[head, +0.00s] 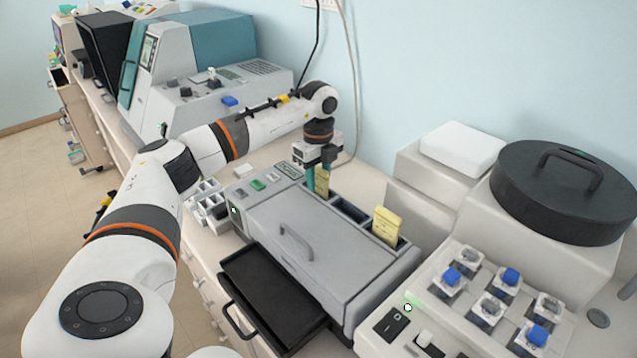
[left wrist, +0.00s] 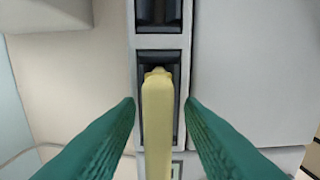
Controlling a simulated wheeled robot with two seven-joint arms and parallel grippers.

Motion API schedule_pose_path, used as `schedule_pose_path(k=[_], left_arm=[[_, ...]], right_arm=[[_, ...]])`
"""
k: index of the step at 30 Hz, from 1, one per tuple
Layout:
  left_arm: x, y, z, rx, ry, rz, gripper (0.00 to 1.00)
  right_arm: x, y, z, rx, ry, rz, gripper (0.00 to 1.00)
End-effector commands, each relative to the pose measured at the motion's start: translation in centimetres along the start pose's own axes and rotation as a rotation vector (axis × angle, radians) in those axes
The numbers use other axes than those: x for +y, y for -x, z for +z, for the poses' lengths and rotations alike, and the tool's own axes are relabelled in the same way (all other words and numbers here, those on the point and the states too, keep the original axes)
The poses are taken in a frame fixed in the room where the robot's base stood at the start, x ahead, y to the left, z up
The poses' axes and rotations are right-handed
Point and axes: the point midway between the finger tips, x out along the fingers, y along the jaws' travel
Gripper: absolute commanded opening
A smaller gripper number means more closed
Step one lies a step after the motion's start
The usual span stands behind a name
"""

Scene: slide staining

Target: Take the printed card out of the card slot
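A yellow card (head: 323,184) stands upright in the leftmost dark slot at the back of a grey machine (head: 325,240). In the left wrist view the card (left wrist: 158,125) shows edge-on, rising out of the dark card slot (left wrist: 146,60). My left gripper (head: 318,177) is above this slot, pointing down. Its teal fingers are open, one on each side of the card, with a visible gap on both sides. A second yellow card (head: 386,225) stands in a slot further right. My right gripper is not in view. Which card is the printed one I cannot tell.
An empty dark slot (head: 349,209) lies between the two cards. A black drawer (head: 270,295) is pulled out at the machine's front. A rack with blue-capped jars (head: 490,310) and a large black lid (head: 565,190) stand at the right. A grey instrument (head: 220,95) stands at the back left.

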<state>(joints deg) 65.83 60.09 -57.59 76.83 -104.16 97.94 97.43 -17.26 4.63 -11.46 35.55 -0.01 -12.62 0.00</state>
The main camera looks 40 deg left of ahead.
Motion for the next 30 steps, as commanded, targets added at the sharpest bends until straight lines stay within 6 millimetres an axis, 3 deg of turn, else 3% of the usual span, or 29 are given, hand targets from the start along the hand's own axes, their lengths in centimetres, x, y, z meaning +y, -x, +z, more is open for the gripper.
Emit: schedule_pose_path(k=[4,11,22,26,30], left_arm=[[0.0,0.0,0.0,0.000,0.000,0.000,0.35],[0.0,0.0,0.0,0.000,0.000,0.000,0.00],[0.1,0.4,0.0,0.000,0.000,0.003,0.00],[0.1,2.1,0.0,-0.001,0.000,0.006,0.00],[0.1,5.0,0.0,-0.001,0.000,0.007,0.00]], right_arm=[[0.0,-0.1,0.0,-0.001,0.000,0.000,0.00],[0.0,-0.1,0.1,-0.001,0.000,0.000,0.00],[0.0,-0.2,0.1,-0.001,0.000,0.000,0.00],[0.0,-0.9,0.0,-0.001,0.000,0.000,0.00],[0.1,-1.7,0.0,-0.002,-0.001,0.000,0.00]])
